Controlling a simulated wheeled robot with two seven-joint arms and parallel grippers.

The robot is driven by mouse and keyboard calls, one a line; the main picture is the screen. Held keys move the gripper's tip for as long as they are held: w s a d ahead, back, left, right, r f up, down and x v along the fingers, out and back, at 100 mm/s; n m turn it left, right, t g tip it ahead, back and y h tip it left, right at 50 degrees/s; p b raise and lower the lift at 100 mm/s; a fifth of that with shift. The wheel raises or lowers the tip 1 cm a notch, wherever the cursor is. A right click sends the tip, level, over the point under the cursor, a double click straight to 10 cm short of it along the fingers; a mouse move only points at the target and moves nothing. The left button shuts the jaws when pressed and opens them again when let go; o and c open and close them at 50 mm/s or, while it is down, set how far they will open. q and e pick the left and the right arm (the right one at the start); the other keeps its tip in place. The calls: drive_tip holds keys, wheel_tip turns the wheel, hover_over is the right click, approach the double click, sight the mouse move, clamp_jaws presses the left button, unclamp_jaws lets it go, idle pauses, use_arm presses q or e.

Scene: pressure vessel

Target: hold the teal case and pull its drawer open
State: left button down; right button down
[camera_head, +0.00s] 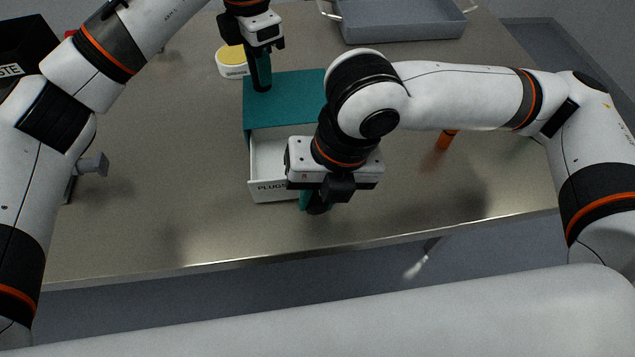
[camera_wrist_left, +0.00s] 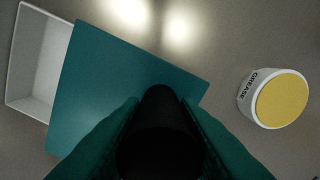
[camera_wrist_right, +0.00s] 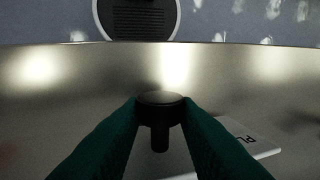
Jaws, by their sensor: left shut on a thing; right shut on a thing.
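The teal case (camera_head: 285,97) stands on the metal table. Its white drawer (camera_head: 268,188), marked "PLUG…", is pulled out toward the front edge, with its pale inside showing. The drawer also shows beside the case in the left wrist view (camera_wrist_left: 35,65). My left gripper (camera_head: 261,82) is shut on a dark upright post (camera_wrist_left: 160,130) at the top of the case. My right gripper (camera_head: 316,203) is shut on the dark drawer knob (camera_wrist_right: 160,105) at the drawer's front. My right wrist hides the drawer's right part and some of the case.
A grease tub (camera_head: 232,63) with a yellow lid stands behind the case. A grey tray (camera_head: 400,22) is at the back. An orange cylinder (camera_head: 446,140) stands right of the case, under my right arm. The table's front edge (camera_head: 200,266) lies just before the drawer.

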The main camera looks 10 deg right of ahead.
drive_tip(key=c, duration=1.1)
unclamp_jaws()
drive_tip(key=shift+r, duration=0.1)
drive_tip(key=v, duration=1.1)
drive_tip(key=shift+r, duration=0.4)
use_arm(q)
drive_tip(key=c, duration=1)
unclamp_jaws()
wheel_tip(320, 180, up, 12)
